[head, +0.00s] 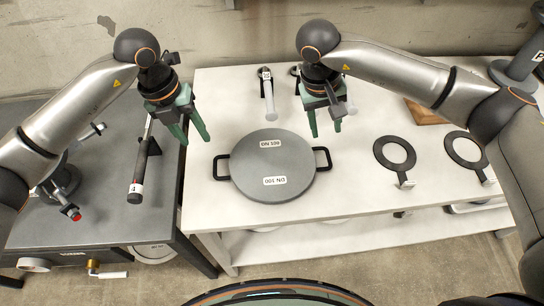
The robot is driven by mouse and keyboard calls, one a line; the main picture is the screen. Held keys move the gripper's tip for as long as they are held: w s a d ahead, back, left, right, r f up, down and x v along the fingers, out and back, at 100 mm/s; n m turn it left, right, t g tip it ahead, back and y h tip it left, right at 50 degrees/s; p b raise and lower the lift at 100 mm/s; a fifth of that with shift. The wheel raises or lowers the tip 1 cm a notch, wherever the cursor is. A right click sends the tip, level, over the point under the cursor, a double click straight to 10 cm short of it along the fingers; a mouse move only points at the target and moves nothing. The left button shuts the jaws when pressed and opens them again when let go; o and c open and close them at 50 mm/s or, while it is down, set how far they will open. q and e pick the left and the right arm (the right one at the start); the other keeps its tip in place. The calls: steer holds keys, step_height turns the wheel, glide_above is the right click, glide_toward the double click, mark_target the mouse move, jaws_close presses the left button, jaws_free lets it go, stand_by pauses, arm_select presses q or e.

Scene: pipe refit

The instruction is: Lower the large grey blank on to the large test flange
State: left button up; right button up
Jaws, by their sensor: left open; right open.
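The large grey blank (272,163) is a round, flat disc with two white labels. It lies flat on the white table, with a black handle (221,168) on its left and another (324,158) on its right. My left gripper (195,138) is open and empty, pointing down, up and to the left of the left handle. My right gripper (326,133) is open and empty, above and just behind the right handle in the picture. Neither gripper touches a handle. I cannot pick out the large test flange; whether anything lies under the blank is hidden.
Two black tagged rings, one nearer (394,153) and one further right (465,150), lie right of the blank. White-handled tools (268,95) lie behind it. A long black-handled tool (139,170) lies on the dark left bench (100,215). The white table's front strip (340,205) is clear.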

mark_target(215, 167)
steer(key=shift+s, duration=0.1)
arm_select(q)
steer(key=shift+s, duration=0.1)
steer(key=f, duration=0.4)
steer(key=d+f, duration=0.1)
steer(key=f, duration=0.3)
steer(key=d+f, duration=0.1)
steer(key=f, duration=0.3)
steer(key=shift+d+f, duration=0.15)
steer(key=shift+f, duration=0.05)
arm_select(e)
steer(key=x, duration=1.2)
steer(key=shift+f, duration=0.25)
arm_select(q)
jaws_close()
arm_select(e)
jaws_close()
arm_select(q)
steer(key=shift+r, duration=0.1)
arm_select(e)
steer(key=shift+r, duration=0.1)
